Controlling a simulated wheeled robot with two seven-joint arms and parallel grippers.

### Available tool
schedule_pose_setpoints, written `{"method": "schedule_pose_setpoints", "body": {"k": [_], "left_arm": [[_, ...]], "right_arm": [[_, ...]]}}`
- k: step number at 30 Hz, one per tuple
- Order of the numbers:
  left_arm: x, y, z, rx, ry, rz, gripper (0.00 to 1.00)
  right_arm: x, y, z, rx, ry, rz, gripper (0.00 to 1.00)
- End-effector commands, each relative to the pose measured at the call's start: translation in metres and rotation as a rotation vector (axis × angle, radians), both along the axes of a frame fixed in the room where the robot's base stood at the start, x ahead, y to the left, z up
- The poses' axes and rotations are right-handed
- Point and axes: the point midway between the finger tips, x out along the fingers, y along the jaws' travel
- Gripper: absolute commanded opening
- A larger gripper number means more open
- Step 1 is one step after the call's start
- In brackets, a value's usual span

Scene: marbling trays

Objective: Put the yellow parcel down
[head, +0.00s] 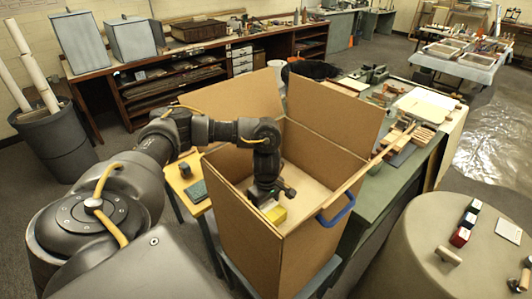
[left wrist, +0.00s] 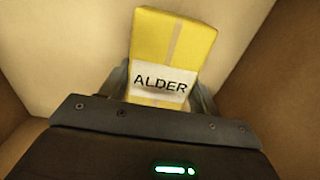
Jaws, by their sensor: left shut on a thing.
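The yellow parcel (left wrist: 172,42) has a white label reading ALDER and a paler strip along it. It also shows small in the head view (head: 276,215), inside a large open cardboard box (head: 245,210). My left gripper (head: 270,200) reaches down into the box and is shut on the parcel, with a finger on each side of it in the left wrist view (left wrist: 165,90). The pale box floor lies behind the parcel; I cannot tell whether the parcel touches it. My right gripper does not show in the head view.
The box flaps stand up at the back, and a blue handle (head: 337,209) is at its right. A green workbench (head: 385,190) with tools stands right of the box, a small yellow table (head: 187,186) left. A round drum-like table (head: 415,240) is at the lower right.

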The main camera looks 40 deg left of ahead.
Motion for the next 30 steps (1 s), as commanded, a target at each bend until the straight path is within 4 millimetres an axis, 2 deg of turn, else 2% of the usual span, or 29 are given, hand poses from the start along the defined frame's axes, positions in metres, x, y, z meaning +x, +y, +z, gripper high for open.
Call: {"method": "schedule_pose_setpoints", "body": {"k": [1,2,6,14,19,23,30], "left_arm": [[0.0,0.0,-0.003,0.0,-0.001,0.0,0.24],[0.0,0.0,-0.002,0.0,0.0,0.0,0.64],[0.0,0.0,-0.002,0.0,0.0,0.0,0.83],[0.0,0.0,-0.001,0.0,0.0,0.0,0.83],[0.001,0.0,0.008,0.001,-0.003,-0.001,0.83],[0.002,0.0,0.027,0.001,-0.006,-0.002,0.83],[0.002,0.0,0.073,0.001,-0.007,-0.001,0.83]], "right_arm": [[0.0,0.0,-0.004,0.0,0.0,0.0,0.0],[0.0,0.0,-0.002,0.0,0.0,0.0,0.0],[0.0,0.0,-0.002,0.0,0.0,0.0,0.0],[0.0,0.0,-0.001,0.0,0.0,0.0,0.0],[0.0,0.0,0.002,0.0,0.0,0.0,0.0],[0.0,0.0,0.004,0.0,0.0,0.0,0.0],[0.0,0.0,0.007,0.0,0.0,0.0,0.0]]}}
